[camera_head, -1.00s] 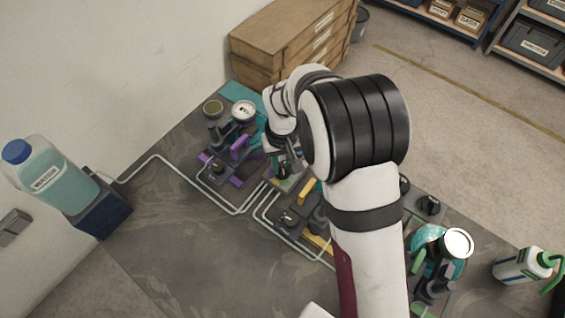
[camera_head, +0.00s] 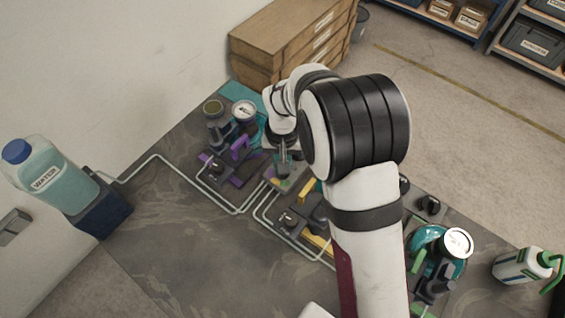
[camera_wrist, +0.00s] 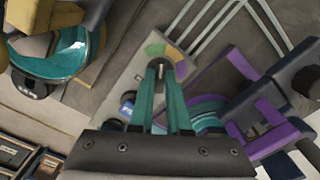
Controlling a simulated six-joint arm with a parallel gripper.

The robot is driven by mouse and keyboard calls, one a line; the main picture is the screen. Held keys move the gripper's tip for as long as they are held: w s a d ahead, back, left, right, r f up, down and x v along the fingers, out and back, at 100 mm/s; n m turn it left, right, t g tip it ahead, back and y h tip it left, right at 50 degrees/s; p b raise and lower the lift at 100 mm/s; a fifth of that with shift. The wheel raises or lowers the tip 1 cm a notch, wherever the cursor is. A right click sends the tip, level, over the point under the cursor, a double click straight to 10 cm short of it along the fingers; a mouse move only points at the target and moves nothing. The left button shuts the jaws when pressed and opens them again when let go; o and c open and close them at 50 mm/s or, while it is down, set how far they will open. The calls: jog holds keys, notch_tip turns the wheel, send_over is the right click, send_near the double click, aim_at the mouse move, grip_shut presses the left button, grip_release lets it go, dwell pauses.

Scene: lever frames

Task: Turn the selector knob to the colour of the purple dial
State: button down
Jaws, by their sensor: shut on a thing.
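In the head view my gripper (camera_head: 283,165) stands over this panel (camera_head: 275,183). Left of it is the purple station, with a purple handle (camera_head: 240,148) and a white-rimmed round dial (camera_head: 244,111). I cannot read the dial's face. The purple frame (camera_wrist: 215,72) also shows in the wrist view.
A yellow-barred station (camera_head: 315,240) lies close in front of the panel, partly behind my arm. A green-handled station with a white gauge (camera_head: 457,242) is at right. Pale pipes (camera_head: 238,211) run across the table. A water jug (camera_head: 45,178) stands left; wooden crates (camera_head: 290,40) stand behind.

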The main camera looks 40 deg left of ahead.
jog(key=m, duration=0.4)
jog(key=shift+m, duration=0.3)
jog(key=m, duration=0.3)
jog(key=shift+m, duration=0.4)
jog(key=m, duration=0.4)
jog(key=shift+m, duration=2.1)
jog(key=c, duration=0.9)
grip_release()
